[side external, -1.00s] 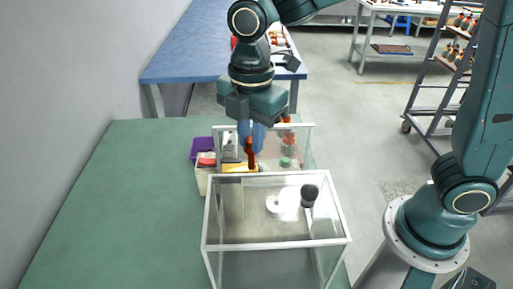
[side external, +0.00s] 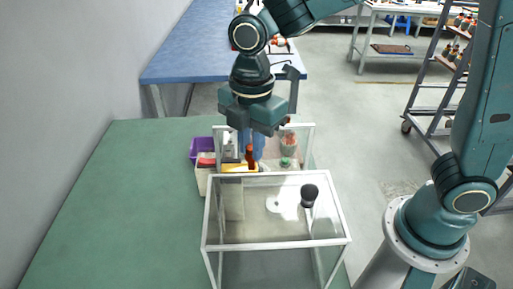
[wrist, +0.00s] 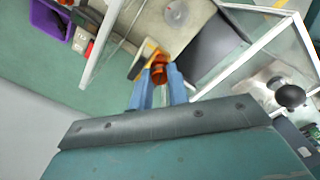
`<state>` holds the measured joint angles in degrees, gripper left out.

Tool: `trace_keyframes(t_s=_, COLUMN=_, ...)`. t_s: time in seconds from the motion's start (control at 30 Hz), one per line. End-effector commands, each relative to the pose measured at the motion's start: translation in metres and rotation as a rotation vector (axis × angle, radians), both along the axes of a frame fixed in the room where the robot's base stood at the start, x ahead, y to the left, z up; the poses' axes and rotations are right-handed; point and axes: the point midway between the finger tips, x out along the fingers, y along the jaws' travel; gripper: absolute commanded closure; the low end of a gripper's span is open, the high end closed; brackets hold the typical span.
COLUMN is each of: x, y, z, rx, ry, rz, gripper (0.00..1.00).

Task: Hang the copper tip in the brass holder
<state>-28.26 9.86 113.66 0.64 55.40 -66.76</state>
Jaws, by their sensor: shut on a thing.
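My gripper (side external: 256,150) has blue fingers that point down behind the glass box. It is shut on the orange-brown copper tip (side external: 249,154), which hangs between the fingers. In the wrist view the copper tip (wrist: 159,74) shows at the ends of the fingers (wrist: 159,88). A yellow piece, apparently the brass holder (side external: 236,168), lies just below the copper tip in the side view. In the wrist view the yellow piece (wrist: 142,60) is close beside the tip. I cannot tell whether they touch. The fingers and tip hide part of it.
A purple bin (side external: 201,149) and a red item (side external: 206,162) are left of the gripper. Bottles stand behind a clear panel at right. The green table's left side is clear.

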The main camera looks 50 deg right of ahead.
Motion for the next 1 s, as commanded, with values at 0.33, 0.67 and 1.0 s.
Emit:
trace_keyframes(t_s=0.33, x=0.0, y=0.0, z=-0.007, rx=-0.001, ry=0.002, rz=0.0, gripper=1.0)
trace_keyframes(t_s=0.67, x=0.0, y=0.0, z=-0.013, rx=-0.001, ry=0.002, rz=0.0, gripper=1.0)
trace_keyframes(t_s=1.0, x=0.0, y=0.0, z=-0.019, rx=0.0, ry=0.0, rz=0.0, gripper=1.0)
